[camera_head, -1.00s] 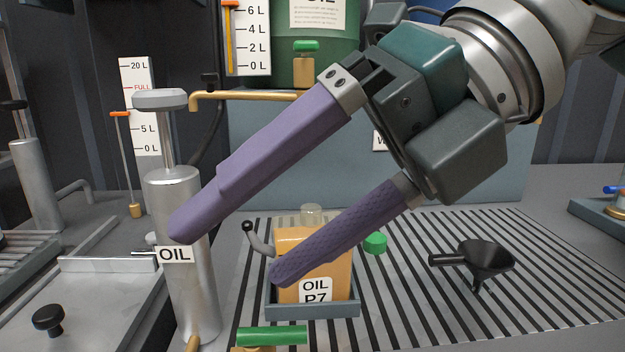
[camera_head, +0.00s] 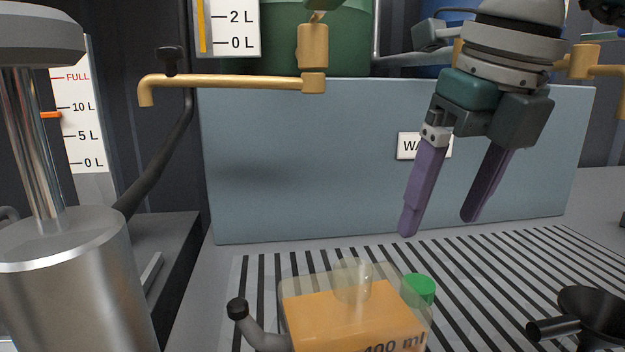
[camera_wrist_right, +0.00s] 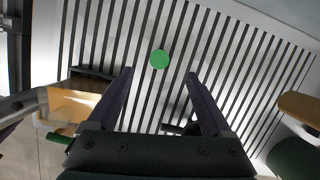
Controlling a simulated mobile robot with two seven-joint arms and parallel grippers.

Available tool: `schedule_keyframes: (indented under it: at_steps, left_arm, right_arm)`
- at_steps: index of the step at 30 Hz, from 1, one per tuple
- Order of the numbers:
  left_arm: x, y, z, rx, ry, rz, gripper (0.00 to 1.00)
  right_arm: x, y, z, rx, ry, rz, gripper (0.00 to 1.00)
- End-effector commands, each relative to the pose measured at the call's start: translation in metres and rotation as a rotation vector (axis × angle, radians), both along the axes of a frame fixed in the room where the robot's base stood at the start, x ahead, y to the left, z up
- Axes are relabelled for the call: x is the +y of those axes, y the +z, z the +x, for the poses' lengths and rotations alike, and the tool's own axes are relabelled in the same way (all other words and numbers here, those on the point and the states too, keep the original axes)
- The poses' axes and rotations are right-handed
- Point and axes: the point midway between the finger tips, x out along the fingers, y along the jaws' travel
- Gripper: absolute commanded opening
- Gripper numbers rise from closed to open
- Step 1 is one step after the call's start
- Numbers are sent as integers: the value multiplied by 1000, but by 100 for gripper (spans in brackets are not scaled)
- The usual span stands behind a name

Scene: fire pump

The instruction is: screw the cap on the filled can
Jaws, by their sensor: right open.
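The can (camera_head: 345,318), with clear walls and orange oil inside, stands low in the head view, its lower part cut off. Its clear neck (camera_head: 353,278) at the top shows no cap on it. The green cap (camera_head: 421,288) lies on the slatted surface behind the can's right side, partly hidden by the can. My right gripper (camera_head: 438,226) is open and empty, above and behind the cap, fingers pointing down. In the right wrist view the cap (camera_wrist_right: 160,59) shows between and just beyond the fingertips (camera_wrist_right: 159,73). My left gripper does not show.
A black funnel (camera_head: 592,312) lies to the right on the slats. A metal pump cylinder (camera_head: 70,285) stands at the left. A brass tap pipe (camera_head: 230,82) juts out over the back left. A blue-grey panel (camera_head: 300,165) stands behind. Bare slats (camera_head: 490,280) lie between cap and funnel.

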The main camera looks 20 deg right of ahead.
Motion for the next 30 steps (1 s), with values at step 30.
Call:
schedule_keyframes:
  at_steps: [30]
  left_arm:
    - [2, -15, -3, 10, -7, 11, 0]
  right_arm:
    - [0, -92, 25, 1, 2, 1, 78]
